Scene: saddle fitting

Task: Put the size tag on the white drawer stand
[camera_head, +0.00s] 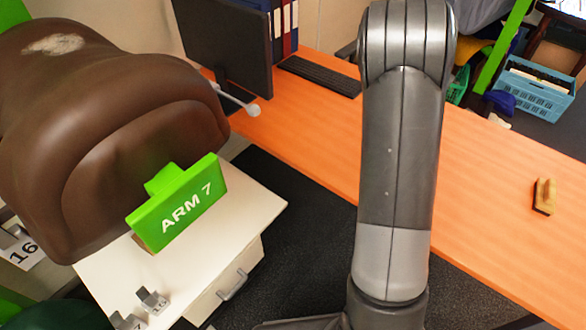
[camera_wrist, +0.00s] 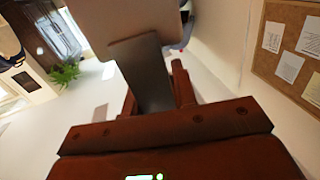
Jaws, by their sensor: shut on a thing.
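In the wrist view my gripper (camera_wrist: 157,82) has reddish-brown fingers shut on a dark grey block (camera_wrist: 143,72) joined to a pale plate (camera_wrist: 112,18). I take this to be the size tag; no number shows on it. In the head view my gripper is out of frame below my grey arm. The white drawer stand (camera_head: 262,203) is at lower left, with a drawer handle on its front. Small grey clips with number plates (camera_head: 152,300) are near its front left corner. A "16" plate (camera_head: 22,252) lies further left.
A brown saddle form (camera_head: 110,120) and a green "ARM 7" sign (camera_head: 180,208) cover much of the stand. An orange desk (camera_head: 480,180) with monitor (camera_head: 225,45), keyboard (camera_head: 318,76) and brush (camera_head: 544,195) lies behind. Dark floor shows between stand and arm.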

